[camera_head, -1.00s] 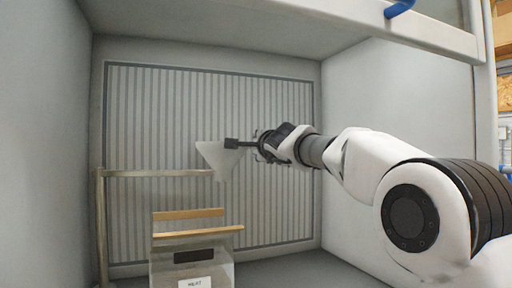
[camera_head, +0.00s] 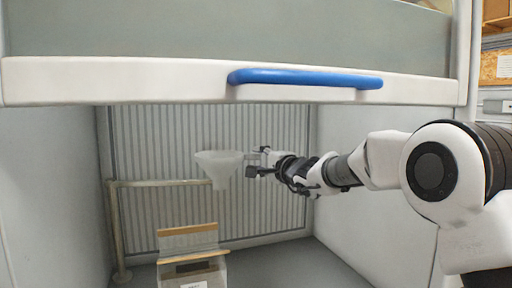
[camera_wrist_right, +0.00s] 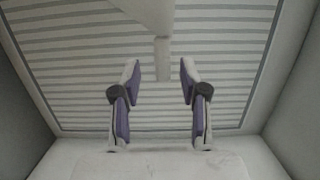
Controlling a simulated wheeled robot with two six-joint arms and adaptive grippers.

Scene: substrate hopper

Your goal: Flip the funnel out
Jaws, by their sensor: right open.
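The funnel (camera_head: 217,166) is a pale, translucent cone in the head view. Its wide rim is up and its spout points down. It sits above and behind the front box, near the right end of a horizontal rail. My right gripper (camera_head: 257,163) reaches in from the right and is open just beside the funnel's right edge. I cannot tell whether it touches the funnel. In the right wrist view the open jaws (camera_wrist_right: 160,75) have nothing between their tips. A pale shape with a narrow stem lies beyond them at the top; I cannot tell for sure what it is. My left gripper is out of view.
A clear, labelled box (camera_head: 192,272) with wooden strips stands below the funnel. A beige post and rail (camera_head: 160,183) stand at the left. The cabinet's front sash with a blue handle (camera_head: 305,78) hangs above the opening. The floor right of the box is clear.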

